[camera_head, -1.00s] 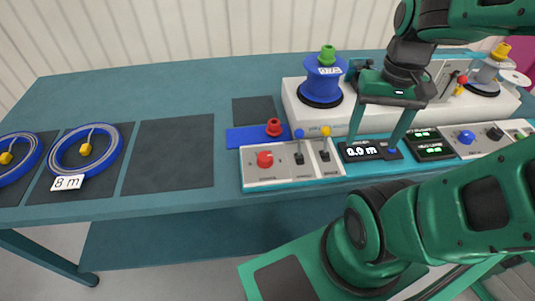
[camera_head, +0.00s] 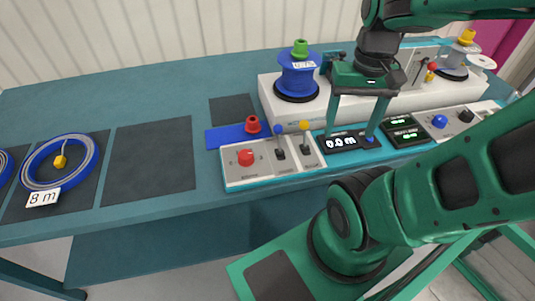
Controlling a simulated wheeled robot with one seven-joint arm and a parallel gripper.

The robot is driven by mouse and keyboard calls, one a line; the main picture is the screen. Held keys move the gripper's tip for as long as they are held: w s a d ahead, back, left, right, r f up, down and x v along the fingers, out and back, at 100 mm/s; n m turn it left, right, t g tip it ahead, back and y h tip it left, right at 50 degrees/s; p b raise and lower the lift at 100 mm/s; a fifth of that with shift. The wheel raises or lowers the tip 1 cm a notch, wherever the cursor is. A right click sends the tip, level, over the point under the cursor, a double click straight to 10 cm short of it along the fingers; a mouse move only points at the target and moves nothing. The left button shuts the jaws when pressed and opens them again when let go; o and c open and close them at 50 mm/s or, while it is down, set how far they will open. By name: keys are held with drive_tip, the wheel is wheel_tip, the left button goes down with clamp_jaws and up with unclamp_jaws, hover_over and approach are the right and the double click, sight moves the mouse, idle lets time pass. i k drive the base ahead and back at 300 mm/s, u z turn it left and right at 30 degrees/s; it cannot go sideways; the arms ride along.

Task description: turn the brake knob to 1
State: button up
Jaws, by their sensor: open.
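My gripper (camera_head: 352,134) is open and empty, pointing down over the black display (camera_head: 343,142) that reads 0.0 m. Its two fingers stand apart in front of the white block. A red knob (camera_head: 246,158) sits on the left control panel (camera_head: 232,177), to the left of my gripper. A blue knob (camera_head: 439,121) and a black knob (camera_head: 465,116) sit on the right panel, to the right of my gripper. The panel labels are too small to read, so I cannot tell which knob is the brake or its setting.
A blue lever (camera_head: 279,143) and a yellow lever (camera_head: 304,138) stand between the red knob and my gripper. A red cap (camera_head: 253,124) stands on a blue plate. Behind is a blue reel (camera_head: 298,77). A coiled blue cable (camera_head: 60,160) lies left; the dark mat (camera_head: 150,160) is empty.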

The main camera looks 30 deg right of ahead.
sight(246, 158)
drive_tip(key=k, duration=0.5)
drive_tip(key=z, duration=1.55)
drive_tip(key=i, duration=0.7)
drive_tip(key=u, duration=1.3)
